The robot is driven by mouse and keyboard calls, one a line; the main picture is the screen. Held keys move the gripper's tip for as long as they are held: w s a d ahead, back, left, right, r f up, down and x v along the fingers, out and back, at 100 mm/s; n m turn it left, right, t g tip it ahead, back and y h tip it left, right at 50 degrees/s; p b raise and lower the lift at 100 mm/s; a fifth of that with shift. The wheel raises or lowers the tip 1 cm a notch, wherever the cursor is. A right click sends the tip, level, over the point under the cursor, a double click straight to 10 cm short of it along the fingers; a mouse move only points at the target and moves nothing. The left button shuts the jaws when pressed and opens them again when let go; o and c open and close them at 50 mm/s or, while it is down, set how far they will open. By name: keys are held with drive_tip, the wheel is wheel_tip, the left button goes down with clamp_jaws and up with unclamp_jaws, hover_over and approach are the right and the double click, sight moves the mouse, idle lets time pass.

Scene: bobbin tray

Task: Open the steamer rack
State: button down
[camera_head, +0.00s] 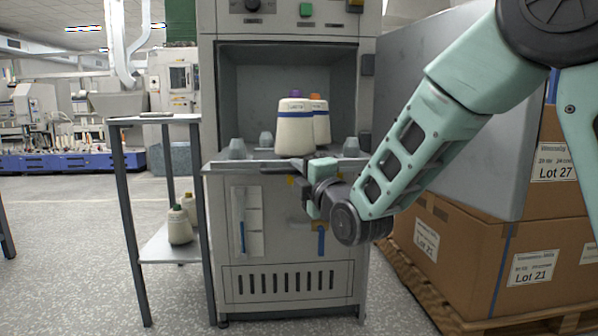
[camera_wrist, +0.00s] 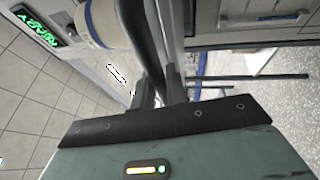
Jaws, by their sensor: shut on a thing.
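The steamer (camera_head: 290,230) is a grey cabinet with an open chamber. Its rack (camera_head: 235,163) is a flat grey tray at the chamber mouth, with short grey pegs and two cream cones on it. One cone (camera_head: 294,130) has a purple top and hides part of an orange-topped cone (camera_head: 321,122). My gripper (camera_head: 312,183) is at the rack's front edge, right of centre. In the wrist view the fingers (camera_wrist: 160,94) are shut on a dark bar (camera_wrist: 141,38), seemingly the rack's handle. The exact contact is partly hidden in the head view.
A large grey panel (camera_head: 450,110), seemingly the steamer's open door, stands right of the chamber behind my arm. Cardboard boxes (camera_head: 460,260) on a pallet stand below it. A side table (camera_head: 157,119) with more cones on its lower shelf stands left.

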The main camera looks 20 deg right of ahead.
drive_tip(key=c, duration=1.4)
unclamp_jaws()
drive_tip(key=shift+s, duration=0.1)
drive_tip(key=b+v, duration=0.7)
drive_tip(key=v, duration=0.4)
drive_tip(key=shift+s+f, duration=0.2)
drive_tip(key=shift+s, duration=0.15)
drive_tip(key=shift+r, duration=0.1)
